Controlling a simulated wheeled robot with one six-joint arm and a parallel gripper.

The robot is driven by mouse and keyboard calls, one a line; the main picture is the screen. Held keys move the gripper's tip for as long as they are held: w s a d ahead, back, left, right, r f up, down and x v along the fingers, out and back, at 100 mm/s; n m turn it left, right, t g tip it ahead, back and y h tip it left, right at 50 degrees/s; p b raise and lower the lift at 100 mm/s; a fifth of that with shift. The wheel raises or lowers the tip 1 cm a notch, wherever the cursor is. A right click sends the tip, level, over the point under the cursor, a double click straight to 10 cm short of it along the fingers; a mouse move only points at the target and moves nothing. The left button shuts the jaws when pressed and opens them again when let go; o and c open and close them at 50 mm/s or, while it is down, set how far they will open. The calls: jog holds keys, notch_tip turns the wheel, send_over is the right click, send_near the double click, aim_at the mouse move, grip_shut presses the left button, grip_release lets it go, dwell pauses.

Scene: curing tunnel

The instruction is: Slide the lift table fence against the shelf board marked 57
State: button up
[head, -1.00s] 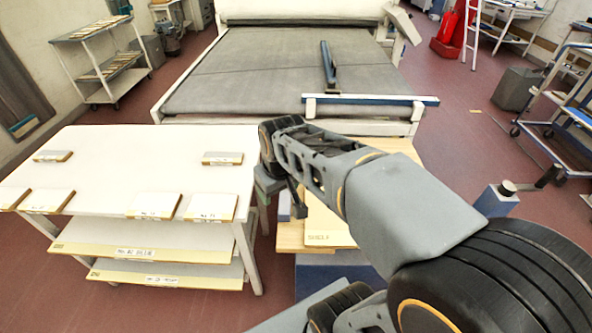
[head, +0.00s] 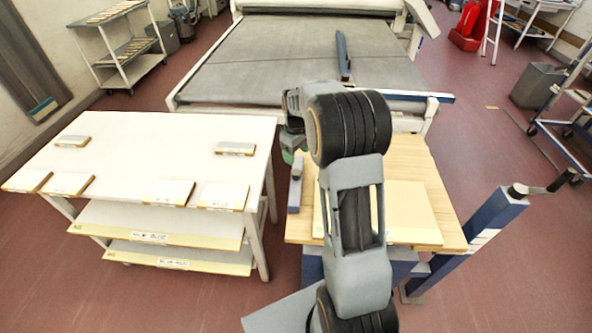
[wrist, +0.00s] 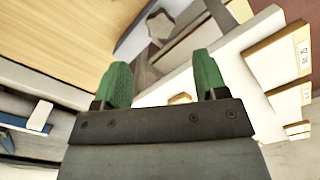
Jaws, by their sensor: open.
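The lift table (head: 440,215) has a wooden top and blue parts below, in the middle right of the head view. A cream shelf board (head: 405,205) lies flat on it, partly hidden by my arm; I cannot read a 57 on it. A narrow blue-grey piece, seemingly the fence (head: 294,196), stands at the table's left edge, with a gap between it and the board. My gripper (wrist: 162,80) is open, its green fingertips apart with nothing held. In the head view it hangs near the far end of the fence, mostly hidden by my wrist.
A white table (head: 150,150) with small labelled boards and lower shelves stands close on the left. A wide grey conveyor (head: 280,60) lies behind. A blue post with a crank (head: 480,235) stands at the lift table's right.

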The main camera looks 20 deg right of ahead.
aim_at(297, 172)
notch_tip(297, 172, down, 9)
jog(key=shift+r+p, duration=0.2)
jog(key=shift+p, duration=0.1)
jog(key=shift+c, duration=0.3)
grip_shut()
dwell(0.4)
